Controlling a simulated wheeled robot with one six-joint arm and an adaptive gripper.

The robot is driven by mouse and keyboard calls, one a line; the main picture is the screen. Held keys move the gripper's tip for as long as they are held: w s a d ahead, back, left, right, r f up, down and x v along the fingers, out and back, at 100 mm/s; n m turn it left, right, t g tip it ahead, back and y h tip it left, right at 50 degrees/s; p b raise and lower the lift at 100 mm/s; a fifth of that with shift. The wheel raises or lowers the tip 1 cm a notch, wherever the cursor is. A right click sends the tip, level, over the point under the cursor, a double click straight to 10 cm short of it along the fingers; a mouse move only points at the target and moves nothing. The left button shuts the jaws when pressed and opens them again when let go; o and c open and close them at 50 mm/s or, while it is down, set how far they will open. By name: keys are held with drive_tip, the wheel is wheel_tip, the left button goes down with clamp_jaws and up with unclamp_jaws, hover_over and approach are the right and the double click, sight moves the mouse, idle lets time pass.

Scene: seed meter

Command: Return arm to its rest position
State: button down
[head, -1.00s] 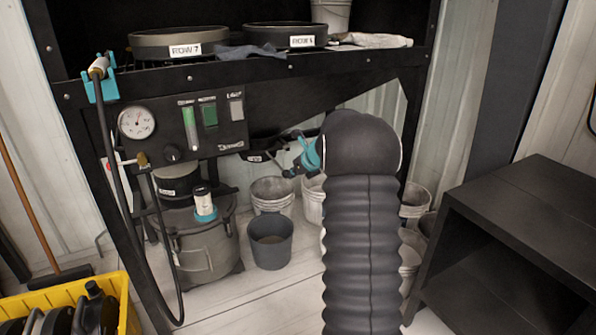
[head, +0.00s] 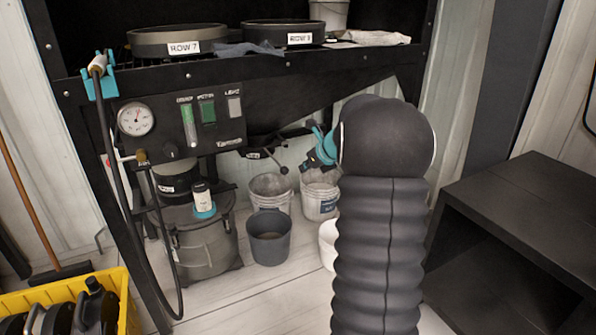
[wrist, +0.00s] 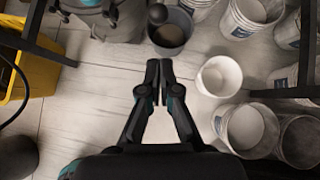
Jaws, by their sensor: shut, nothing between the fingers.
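My gripper shows in the wrist view (wrist: 159,72) with its two dark fingers together and nothing between them. It points down over pale floorboards, with a grey bucket (wrist: 169,35) beyond the fingertips. In the head view my arm rises at right of centre, and its rounded dark joint hides most of the gripper. Only a teal and dark part of my wrist shows left of that joint, in front of the bench. The gripper is apart from the buckets and the bench.
A black bench (head: 300,72) carries sieves marked with rows and a gauge panel (head: 185,125). Grey bucket (head: 268,240) and white buckets (head: 319,200) stand below. A yellow crate (head: 125,300) is at lower left, a black shelf unit (head: 520,200) at right.

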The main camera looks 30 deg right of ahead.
drive_tip(key=shift+v, duration=2.4)
drive_tip(key=shift+d, duration=0.1)
drive_tip(key=s+a+f+n+g, duration=0.45)
drive_tip(key=s+a+n, duration=0.7)
drive_tip(key=n, duration=0.65)
drive_tip(key=s+a+r+n, duration=0.3)
drive_tip(key=s+a+n, duration=0.5)
drive_tip(key=s, duration=0.3)
drive_tip(key=s+a+r+n+t+h, duration=0.1)
drive_tip(key=s+a+r+n, duration=0.2)
drive_tip(key=s+a+n, duration=0.5)
drive_tip(key=s+a, duration=0.1)
drive_tip(key=s, duration=0.3)
drive_tip(key=shift+a, duration=0.25)
